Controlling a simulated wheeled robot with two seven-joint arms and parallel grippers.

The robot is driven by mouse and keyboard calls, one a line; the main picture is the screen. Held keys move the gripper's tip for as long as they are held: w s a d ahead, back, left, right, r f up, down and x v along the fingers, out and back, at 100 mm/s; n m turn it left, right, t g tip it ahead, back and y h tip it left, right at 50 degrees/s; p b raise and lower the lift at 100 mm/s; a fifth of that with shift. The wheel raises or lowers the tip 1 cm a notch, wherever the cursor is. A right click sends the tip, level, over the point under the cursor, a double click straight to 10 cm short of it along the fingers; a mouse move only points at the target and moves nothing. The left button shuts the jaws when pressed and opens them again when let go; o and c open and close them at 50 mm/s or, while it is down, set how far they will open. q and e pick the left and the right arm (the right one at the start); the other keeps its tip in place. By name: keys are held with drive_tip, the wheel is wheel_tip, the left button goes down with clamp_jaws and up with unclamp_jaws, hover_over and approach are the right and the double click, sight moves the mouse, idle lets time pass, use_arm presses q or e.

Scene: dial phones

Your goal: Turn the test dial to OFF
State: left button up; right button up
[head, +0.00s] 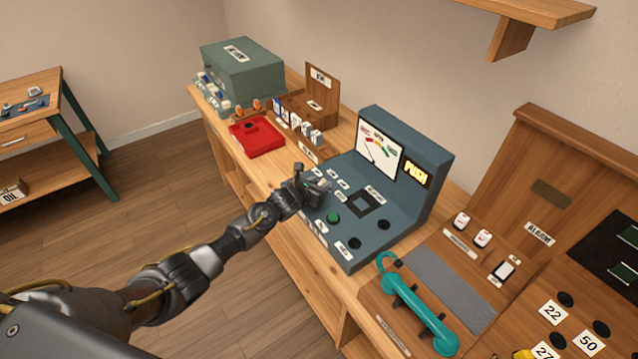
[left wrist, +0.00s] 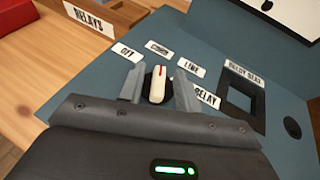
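The test dial (left wrist: 158,85) is a white knob with a red line on a dark round base, seen in the left wrist view. Its red line points up the panel, toward the middle labels rather than the OFF label (left wrist: 127,53) at its upper left. A LINE label (left wrist: 191,66) and a RELAY label (left wrist: 207,97) lie to its right. My left gripper (left wrist: 158,90) has one finger on each side of the knob, with narrow gaps showing. In the head view my left gripper (head: 318,187) covers the dial on the blue-grey console (head: 375,247). My right gripper is not seen.
The console carries a green button (head: 333,217), a square socket (head: 362,204), a meter (head: 380,147) and a lit PUSH sign (head: 416,172). A red box (head: 256,137) stands to the left, and a teal handset (head: 418,305) lies to the right.

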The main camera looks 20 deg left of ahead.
use_arm(q)
clamp_jaws()
drive_tip(key=shift+n+y, duration=0.4)
drive_tip(key=shift+y, duration=0.1)
drive_tip(key=shift+d+n+t+y, duration=0.2)
drive_tip(key=shift+n+t+y, duration=0.1)
drive_tip(key=shift+n+y, duration=0.75)
drive_tip(key=n+y, duration=0.1)
drive_tip(key=y, duration=0.1)
drive_tip(key=n+y+p, duration=0.1)
drive_tip(key=n+y, duration=0.1)
drive_tip(key=shift+d+r, duration=0.1)
drive_tip(key=shift+d, duration=0.1)
drive_tip(key=shift+n+g+y, duration=0.6)
drive_tip(key=shift+n+y, duration=0.85)
drive_tip(key=shift+y, duration=0.1)
